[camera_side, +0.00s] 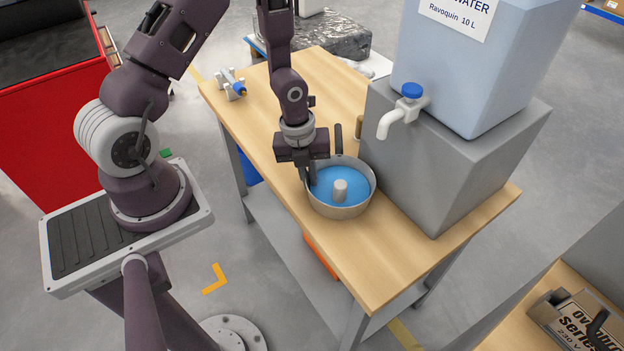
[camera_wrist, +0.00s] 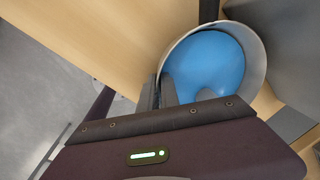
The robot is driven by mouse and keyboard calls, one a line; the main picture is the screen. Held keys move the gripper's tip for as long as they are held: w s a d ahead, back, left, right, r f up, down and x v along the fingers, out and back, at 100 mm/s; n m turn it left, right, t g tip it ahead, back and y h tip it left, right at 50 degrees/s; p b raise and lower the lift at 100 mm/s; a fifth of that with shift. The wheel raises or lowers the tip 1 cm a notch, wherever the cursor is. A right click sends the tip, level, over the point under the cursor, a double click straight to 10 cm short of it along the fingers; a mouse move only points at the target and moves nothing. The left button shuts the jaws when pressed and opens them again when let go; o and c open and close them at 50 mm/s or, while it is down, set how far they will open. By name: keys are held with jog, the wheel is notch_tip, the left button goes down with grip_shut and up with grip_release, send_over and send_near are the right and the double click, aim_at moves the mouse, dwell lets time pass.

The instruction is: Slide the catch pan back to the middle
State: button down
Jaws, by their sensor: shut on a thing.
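The catch pan (camera_side: 352,211) is a round metal pan with a pale wall, standing on the wooden table beside the grey block. Inside it is a blue surface (camera_side: 328,183), with a short pale grey post (camera_side: 340,191) rising near the middle. A dark upright handle-like piece shows at its far rim. My gripper (camera_side: 310,178) reaches down at the pan's left side and is shut on its rim. In the wrist view the two fingers (camera_wrist: 168,92) close over the near wall of the pan (camera_wrist: 255,60). The fingertips are partly hidden by the wall.
A grey block (camera_side: 430,165) carries a large water container (camera_side: 470,70) with a blue-topped white tap (camera_side: 400,112), to the pan's right. A small clamp-like item (camera_side: 231,84) lies at the table's far left. Bare tabletop (camera_side: 375,255) lies in front of the pan.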

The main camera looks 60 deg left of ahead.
jog(key=a, duration=1)
jog(key=s+a, duration=0.1)
jog(key=a, duration=0.5)
jog(key=c, duration=1.5)
grip_release()
jog(key=shift+w, duration=0.1)
jog(key=r, duration=0.4)
jog(key=s+r, duration=0.1)
jog(key=r, duration=0.2)
jog(key=shift+a, duration=0.3)
